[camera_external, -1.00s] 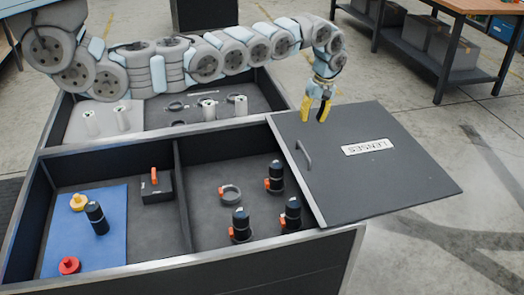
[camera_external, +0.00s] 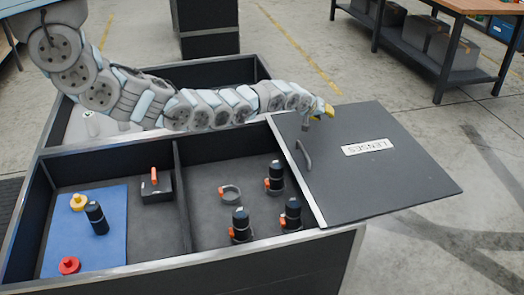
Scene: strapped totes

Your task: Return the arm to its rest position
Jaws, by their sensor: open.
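My gripper (camera_external: 322,110) is at the end of my arm, just above the far left part of the dark lid marked LENSES (camera_external: 390,155). Its yellow fingers are small and seen partly end-on; they are open, with nothing visible between them. The lid's handle (camera_external: 304,156) is in front of the gripper and apart from it.
The near left compartment holds a blue mat (camera_external: 100,245), a yellow knob (camera_external: 78,202), a red knob (camera_external: 69,265) and a black box (camera_external: 157,188). A workbench (camera_external: 450,45) stands at the back right.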

